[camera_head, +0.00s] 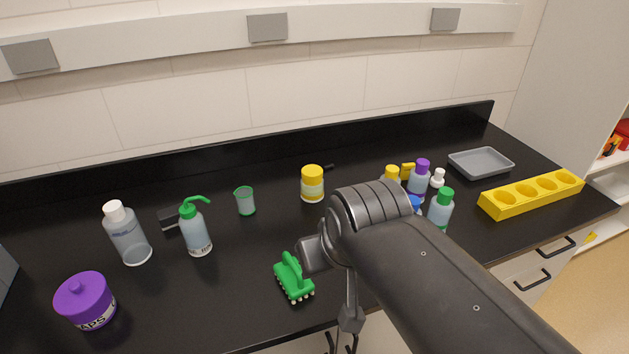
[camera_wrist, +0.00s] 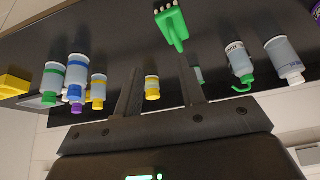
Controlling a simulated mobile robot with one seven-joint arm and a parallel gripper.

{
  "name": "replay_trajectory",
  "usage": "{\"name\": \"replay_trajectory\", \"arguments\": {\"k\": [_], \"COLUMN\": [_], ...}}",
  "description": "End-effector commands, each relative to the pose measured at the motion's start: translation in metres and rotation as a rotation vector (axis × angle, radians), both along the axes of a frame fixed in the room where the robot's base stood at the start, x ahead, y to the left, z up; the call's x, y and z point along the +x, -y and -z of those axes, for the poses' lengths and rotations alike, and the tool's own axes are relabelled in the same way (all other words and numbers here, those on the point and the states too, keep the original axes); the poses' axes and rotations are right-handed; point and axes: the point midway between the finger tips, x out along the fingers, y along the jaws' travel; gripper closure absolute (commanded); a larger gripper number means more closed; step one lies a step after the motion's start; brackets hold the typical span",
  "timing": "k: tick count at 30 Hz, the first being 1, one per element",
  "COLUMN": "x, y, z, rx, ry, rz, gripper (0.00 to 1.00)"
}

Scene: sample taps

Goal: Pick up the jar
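A yellow-lidded jar (camera_head: 312,184) with a pale label stands upright near the middle of the black worktop. It also shows in the wrist view (camera_wrist: 152,87), small and between my fingers in the picture, at a distance. A wide purple jar (camera_head: 86,301) with lettering on its label stands at the front left; only an edge shows in the wrist view (camera_wrist: 316,11). My gripper (camera_wrist: 159,66) is open with nothing between its fingers. In the head view my arm hides part of it, in front of the yellow-lidded jar and to its right.
A green multi-tipped tool (camera_head: 293,278) lies beside my gripper. A green cup (camera_head: 245,201), a wash bottle (camera_head: 196,231) and a white-capped bottle (camera_head: 127,235) stand left. Several bottles cluster behind my arm. A grey tray (camera_head: 481,163) and yellow rack (camera_head: 531,194) are right.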

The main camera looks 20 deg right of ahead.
Motion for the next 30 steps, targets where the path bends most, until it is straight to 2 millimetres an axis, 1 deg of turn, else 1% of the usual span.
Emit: {"name": "replay_trajectory", "arguments": {"k": [9, 10, 27, 30], "x": [0.0000, 0.0000, 0.0000, 0.0000], "y": [0.0000, 0.0000, 0.0000, 0.0000], "z": [0.0000, 0.0000, 0.0000, 0.0000], "rx": [0.000, 0.000, 0.000, 0.000], "ry": [0.000, 0.000, 0.000, 0.000], "rz": [0.000, 0.000, 0.000, 0.000], "gripper": [0.64, 0.62, 0.15, 0.14]}}
